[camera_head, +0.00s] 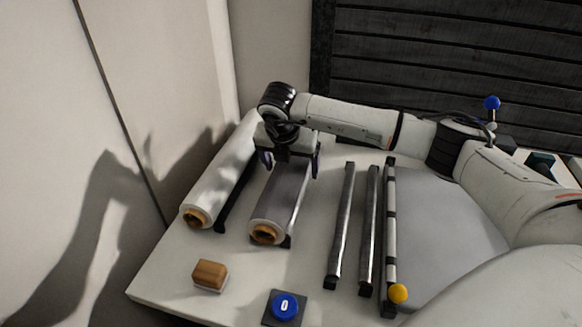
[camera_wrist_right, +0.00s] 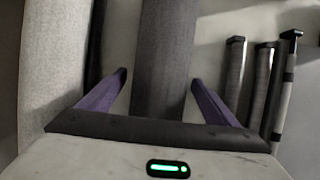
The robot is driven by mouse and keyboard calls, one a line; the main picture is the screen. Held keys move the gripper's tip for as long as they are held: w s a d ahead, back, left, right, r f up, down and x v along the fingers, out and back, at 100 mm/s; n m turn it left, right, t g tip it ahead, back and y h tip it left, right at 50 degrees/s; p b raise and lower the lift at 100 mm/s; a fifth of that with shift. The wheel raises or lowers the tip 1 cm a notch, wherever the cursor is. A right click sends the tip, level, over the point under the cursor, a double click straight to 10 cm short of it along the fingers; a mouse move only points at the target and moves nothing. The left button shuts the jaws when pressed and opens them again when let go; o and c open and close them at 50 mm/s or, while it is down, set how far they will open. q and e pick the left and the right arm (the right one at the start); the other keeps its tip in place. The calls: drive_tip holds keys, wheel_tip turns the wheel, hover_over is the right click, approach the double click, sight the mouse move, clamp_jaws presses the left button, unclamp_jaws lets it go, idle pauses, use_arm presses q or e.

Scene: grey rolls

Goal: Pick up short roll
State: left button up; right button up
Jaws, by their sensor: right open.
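The short grey roll (camera_head: 281,197) lies on the table with its brown core end toward the front. The longer pale roll (camera_head: 222,168) lies to its left. My right gripper (camera_head: 291,163) is open above the far part of the short roll, with one finger toward each side of it. In the right wrist view the short roll (camera_wrist_right: 164,55) runs between the two spread purple fingers of the gripper (camera_wrist_right: 160,76), with gaps on both sides. The longer roll (camera_wrist_right: 55,60) is left of the fingers. My left gripper is not in view.
Several slim bars, including a dark one (camera_head: 341,225) and one with a yellow knob (camera_head: 398,293), lie to the right. A wooden-topped block (camera_head: 210,274) and a blue button (camera_head: 285,306) are at the front. A wall stands close on the left.

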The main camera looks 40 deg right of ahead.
drive_tip(key=c, duration=1.4)
drive_tip(key=shift+w+r, duration=0.1)
drive_tip(key=shift+r, duration=0.05)
drive_tip(key=shift+c, duration=0.4)
